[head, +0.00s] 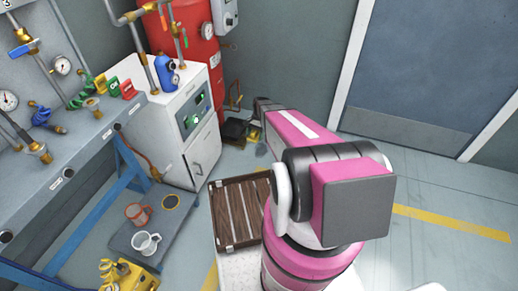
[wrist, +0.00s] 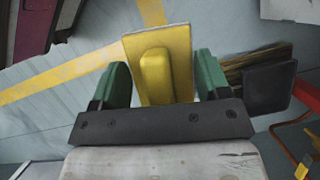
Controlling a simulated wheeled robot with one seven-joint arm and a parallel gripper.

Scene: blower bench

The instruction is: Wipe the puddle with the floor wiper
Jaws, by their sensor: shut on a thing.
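My gripper (wrist: 155,78) has its two green fingers on either side of a yellow floor wiper (wrist: 154,68), a flat plate with a raised grip. In the head view my gripper end is mostly hidden behind my pink arm, near the back wall. A small yellow piece there, likely the wiper (head: 254,133), shows below the arm's end. I cannot clearly make out the puddle in either view. A faint darker patch of floor lies just below the yellow piece, but I cannot tell if it is wet.
A white cabinet (head: 203,150), red tank (head: 188,40) and blue-framed bench (head: 75,150) stand left. A slatted brown crate (head: 240,209) is nearer. Floor (head: 440,215) at right is clear.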

